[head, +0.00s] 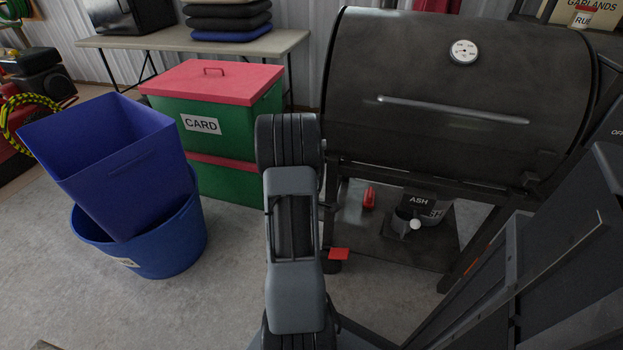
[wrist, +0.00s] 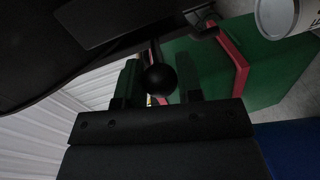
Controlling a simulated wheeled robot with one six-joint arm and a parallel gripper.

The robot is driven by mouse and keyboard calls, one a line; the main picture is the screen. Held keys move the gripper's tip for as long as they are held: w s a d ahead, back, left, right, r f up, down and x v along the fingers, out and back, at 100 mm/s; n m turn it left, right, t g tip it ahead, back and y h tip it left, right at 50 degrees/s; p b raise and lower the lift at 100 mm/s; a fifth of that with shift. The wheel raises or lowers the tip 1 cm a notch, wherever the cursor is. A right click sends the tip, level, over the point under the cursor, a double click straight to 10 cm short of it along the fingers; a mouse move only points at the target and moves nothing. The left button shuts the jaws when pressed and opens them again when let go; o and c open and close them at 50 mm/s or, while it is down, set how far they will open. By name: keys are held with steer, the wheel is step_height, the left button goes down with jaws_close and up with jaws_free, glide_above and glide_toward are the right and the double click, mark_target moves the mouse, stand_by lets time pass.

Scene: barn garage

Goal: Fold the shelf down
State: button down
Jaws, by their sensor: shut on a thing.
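A black ball knob (wrist: 161,80) sits between the two fingers of my gripper (wrist: 160,88) in the wrist view, and the gripper is shut on it. A thin rod runs up from the knob toward a dark panel (wrist: 125,25) across the top left, with a small bracket at its edge. I cannot tell whether this panel is the shelf or the grill's body. In the head view the large black barrel grill (head: 450,85) stands behind and right of my arm. My arm hides the gripper and the grill's left end, so no shelf shows clearly there.
Green CARD boxes with red lids (head: 215,82) stand left of the grill. Blue bins (head: 140,235) are on the floor at left. A table (head: 275,43) holds folded cushions behind. An ASH bucket (head: 408,222) sits under the grill. Bare floor (head: 225,275) lies left of my arm.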

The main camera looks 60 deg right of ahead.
steer(key=c, duration=1.2)
jaws_free()
steer(key=shift+s+d, duration=0.1)
steer(key=shift+s, duration=0.15)
steer(key=shift+o, duration=0.6)
steer(key=shift+s+d, duration=0.1)
steer(key=shift+s, duration=0.05)
steer(key=o, duration=0.3)
steer(key=shift+w, duration=0.25)
steer(key=p+v, duration=1)
steer(key=v, duration=0.4)
steer(key=shift+p, duration=0.4)
